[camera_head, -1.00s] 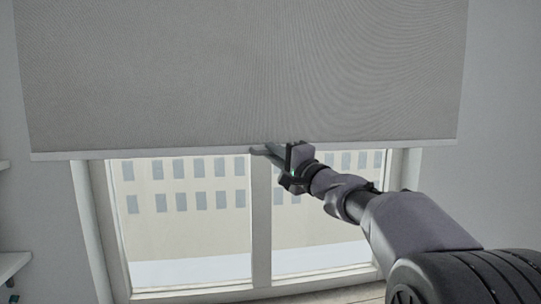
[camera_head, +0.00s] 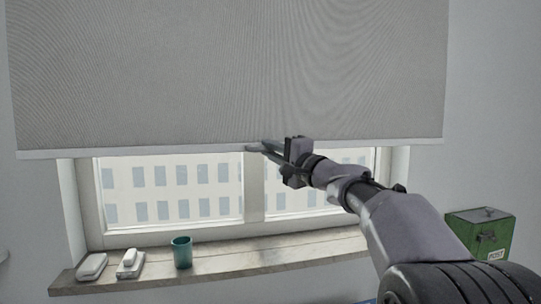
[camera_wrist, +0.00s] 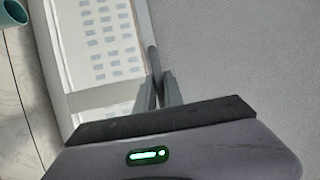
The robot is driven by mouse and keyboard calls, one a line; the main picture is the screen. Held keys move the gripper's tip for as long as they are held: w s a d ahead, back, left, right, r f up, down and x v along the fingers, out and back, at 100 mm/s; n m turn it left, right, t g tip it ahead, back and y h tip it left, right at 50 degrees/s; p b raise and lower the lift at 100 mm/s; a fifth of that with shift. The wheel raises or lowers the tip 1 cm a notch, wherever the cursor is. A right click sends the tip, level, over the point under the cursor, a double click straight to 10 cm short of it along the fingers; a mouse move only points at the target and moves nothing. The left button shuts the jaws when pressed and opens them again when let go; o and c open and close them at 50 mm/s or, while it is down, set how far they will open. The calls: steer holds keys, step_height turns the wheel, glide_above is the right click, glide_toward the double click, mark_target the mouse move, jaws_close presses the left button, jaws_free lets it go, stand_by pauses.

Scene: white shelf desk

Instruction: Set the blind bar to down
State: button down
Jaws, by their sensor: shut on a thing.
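The blind is a grey fabric sheet (camera_head: 230,75) that covers the upper part of the window. Its pale bottom bar (camera_head: 130,151) runs level across the window, with bare glass below it. My gripper (camera_head: 264,148) is at the middle of the bar, shut on a small grey tab there. In the wrist view, the two fingers (camera_wrist: 158,92) close around the lower end of the tab (camera_wrist: 153,58), beside the blind fabric (camera_wrist: 240,50). The exact contact between the fingertips and the tab is small and hard to see.
A wooden sill (camera_head: 220,261) lies below the window. On it stand a teal cup (camera_head: 182,252) and two white items (camera_head: 91,267) (camera_head: 130,263). A green box (camera_head: 481,235) is at the right. The space between bar and sill is clear.

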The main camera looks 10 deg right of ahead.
step_height(320, 180, down, 6)
steer(key=b, duration=0.5)
steer(key=c, duration=1.5)
jaws_free()
steer(key=shift+w+f, duration=0.1)
steer(key=shift+o, duration=0.2)
steer(key=v, duration=1.7)
steer(key=shift+s, duration=0.3)
